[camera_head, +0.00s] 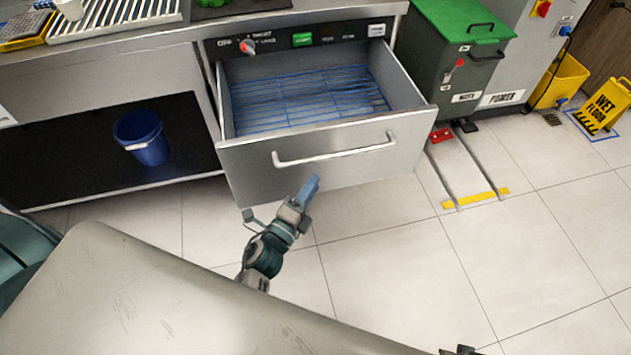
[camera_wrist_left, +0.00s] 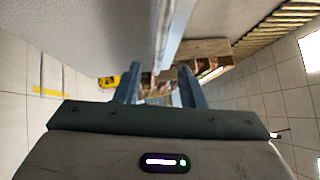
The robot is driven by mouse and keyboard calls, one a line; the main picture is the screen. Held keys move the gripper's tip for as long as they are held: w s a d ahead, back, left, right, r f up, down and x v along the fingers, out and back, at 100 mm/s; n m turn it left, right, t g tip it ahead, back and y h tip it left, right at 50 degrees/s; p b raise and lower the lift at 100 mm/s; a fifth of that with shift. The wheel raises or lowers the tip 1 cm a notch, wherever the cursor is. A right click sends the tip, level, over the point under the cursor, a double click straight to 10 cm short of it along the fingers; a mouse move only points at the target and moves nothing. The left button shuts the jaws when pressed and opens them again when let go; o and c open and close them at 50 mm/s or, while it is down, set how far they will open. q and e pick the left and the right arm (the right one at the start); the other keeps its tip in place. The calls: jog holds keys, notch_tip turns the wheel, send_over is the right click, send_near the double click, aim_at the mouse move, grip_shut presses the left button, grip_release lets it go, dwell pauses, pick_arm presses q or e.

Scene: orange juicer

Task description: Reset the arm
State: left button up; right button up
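My left gripper (camera_head: 308,190) is in front of the steel drawer (camera_head: 350,167), just below its bar handle (camera_head: 335,152). The drawer is pulled out and shows a blue wire rack (camera_head: 305,97) inside. In the left wrist view my left gripper (camera_wrist_left: 160,88) has its two blue fingers apart, with nothing clearly held between them. A pale upright panel rises beyond the fingers. I cannot tell whether the gripper touches the drawer front. My right gripper is not seen; only a small dark part shows at the bottom edge of the head view.
A blue bucket (camera_head: 141,137) stands on the dark lower shelf at left. A green-lidded bin (camera_head: 462,20), a yellow bucket (camera_head: 562,80) and a wet-floor sign (camera_head: 604,105) stand at right. Tiled floor (camera_head: 400,260) is clear in front of the drawer.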

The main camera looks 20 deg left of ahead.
pick_arm(q)
jog(key=shift+f, duration=0.1)
dwell(0.4)
